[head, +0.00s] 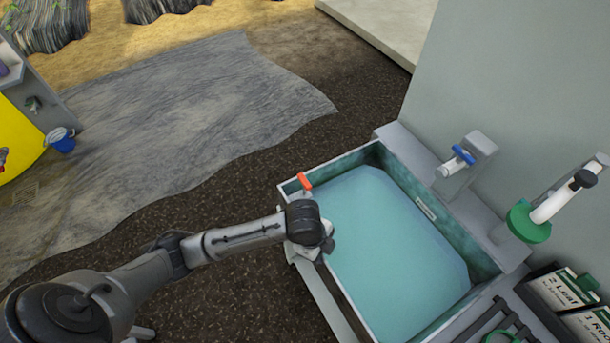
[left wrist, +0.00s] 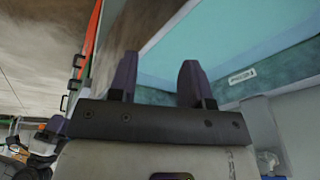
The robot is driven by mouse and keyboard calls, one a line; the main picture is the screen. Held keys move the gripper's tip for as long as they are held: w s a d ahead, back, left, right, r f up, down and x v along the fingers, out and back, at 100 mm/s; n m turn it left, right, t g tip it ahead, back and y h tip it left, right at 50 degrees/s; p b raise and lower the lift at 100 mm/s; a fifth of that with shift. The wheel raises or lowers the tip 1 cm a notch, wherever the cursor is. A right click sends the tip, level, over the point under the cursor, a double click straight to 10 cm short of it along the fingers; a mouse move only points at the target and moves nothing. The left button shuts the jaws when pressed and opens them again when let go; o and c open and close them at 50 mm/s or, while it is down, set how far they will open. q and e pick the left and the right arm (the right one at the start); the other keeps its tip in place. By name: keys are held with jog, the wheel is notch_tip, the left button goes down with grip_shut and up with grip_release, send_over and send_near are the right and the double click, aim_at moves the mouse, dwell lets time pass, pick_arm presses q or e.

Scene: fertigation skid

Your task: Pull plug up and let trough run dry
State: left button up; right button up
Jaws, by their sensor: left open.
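The trough (head: 290,187) is a grey rectangular basin at the wall, holding teal water (head: 390,250). An orange-red handle (head: 305,182) stands at its far-left corner in the head view; I cannot tell whether it belongs to the plug. No plug is clearly visible under the water. My left gripper (head: 326,245) is over the trough's left rim, nearer to me than the orange-red handle and apart from it. In the left wrist view its two dark fingers (left wrist: 158,68) are spread and empty, with the water beyond them.
A blue-handled tap (head: 461,155) and a white pipe with a green collar (head: 528,220) stand along the trough's right side. Labelled containers (head: 562,290) stand at the lower right. A blue bucket (head: 61,140) is far left. The dark ground left of the trough is clear.

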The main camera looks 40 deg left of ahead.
pick_arm(q)
jog(key=w+a+r+m+g+y, duration=0.1)
jog(key=w+a+r+m, duration=0.3)
jog(key=w+a+r, duration=0.3)
jog(key=m+g+y, duration=0.1)
jog(key=m, duration=0.1)
send_near(304, 180)
notch_tip(304, 180, down, 9)
jog(key=shift+d+f+b, duration=0.1)
jog(key=shift+d+b, duration=0.05)
jog(key=shift+b, duration=0.75)
pick_arm(e)
jog(key=shift+d+f, duration=0.4)
jog(key=shift+f, duration=0.45)
pick_arm(q)
grip_shut()
pick_arm(e)
jog(key=shift+a, duration=0.15)
